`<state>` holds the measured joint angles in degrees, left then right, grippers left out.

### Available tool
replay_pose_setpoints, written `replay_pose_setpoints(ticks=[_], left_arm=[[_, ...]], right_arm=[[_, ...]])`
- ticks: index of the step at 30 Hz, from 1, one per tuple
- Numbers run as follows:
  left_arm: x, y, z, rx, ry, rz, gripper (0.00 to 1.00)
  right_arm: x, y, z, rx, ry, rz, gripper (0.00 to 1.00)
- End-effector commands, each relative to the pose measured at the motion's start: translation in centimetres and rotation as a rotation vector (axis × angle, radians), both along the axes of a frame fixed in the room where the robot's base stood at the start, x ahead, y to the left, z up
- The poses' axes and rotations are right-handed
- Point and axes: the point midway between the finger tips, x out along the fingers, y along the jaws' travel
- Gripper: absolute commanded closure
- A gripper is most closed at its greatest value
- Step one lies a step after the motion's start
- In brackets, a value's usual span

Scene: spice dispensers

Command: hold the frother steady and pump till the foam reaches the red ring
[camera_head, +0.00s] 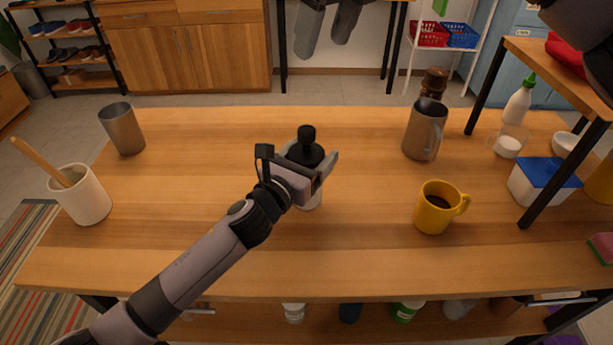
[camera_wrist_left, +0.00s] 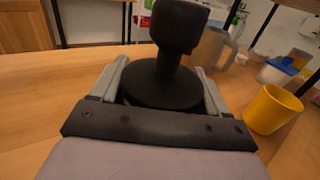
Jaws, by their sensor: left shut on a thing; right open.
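The frother (camera_head: 306,153) stands upright near the middle of the table, with a black lid and black plunger knob; a little of its pale lower body shows below my gripper. In the left wrist view, its knob and round lid (camera_wrist_left: 160,88) fill the middle. My left gripper (camera_head: 319,163) is shut on the frother, one finger on each side just below the lid. My right gripper (camera_head: 322,48) is open and empty, fingers down, high at the top of the head view, apart from the frother. The foam and red ring are not visible.
On the wooden table (camera_head: 220,265), a yellow mug (camera_head: 433,210) with dark liquid and a metal pitcher (camera_head: 423,132) stand right. A metal cup (camera_head: 122,128) and a white crock (camera_head: 84,198) with a wooden handle stand left. A small shelf (camera_head: 560,65) stands at the right edge.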

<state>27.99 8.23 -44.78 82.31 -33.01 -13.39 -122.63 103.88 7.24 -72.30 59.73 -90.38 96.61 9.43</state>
Motion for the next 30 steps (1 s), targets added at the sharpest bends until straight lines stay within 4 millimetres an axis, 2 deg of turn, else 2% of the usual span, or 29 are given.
replay_pose_setpoints(ticks=[5,6,7,19,30], left_arm=[[0.0,0.0,0.0,0.001,0.001,0.000,0.67],[0.0,0.0,0.0,0.001,0.001,0.000,0.12],[0.0,0.0,0.0,0.001,0.001,0.000,0.02],[-0.6,0.5,-0.1,0.001,0.000,0.001,0.00],[-5.2,3.2,-0.1,0.003,0.001,0.000,0.00]], right_arm=[[0.0,0.0,0.0,0.000,0.000,0.000,0.35],[0.0,0.0,0.0,0.000,0.000,0.000,0.35],[0.0,0.0,0.0,0.000,0.000,0.000,0.35],[0.0,0.0,0.0,0.000,0.000,0.000,0.35],[0.0,0.0,0.0,0.000,0.000,0.000,0.35]])
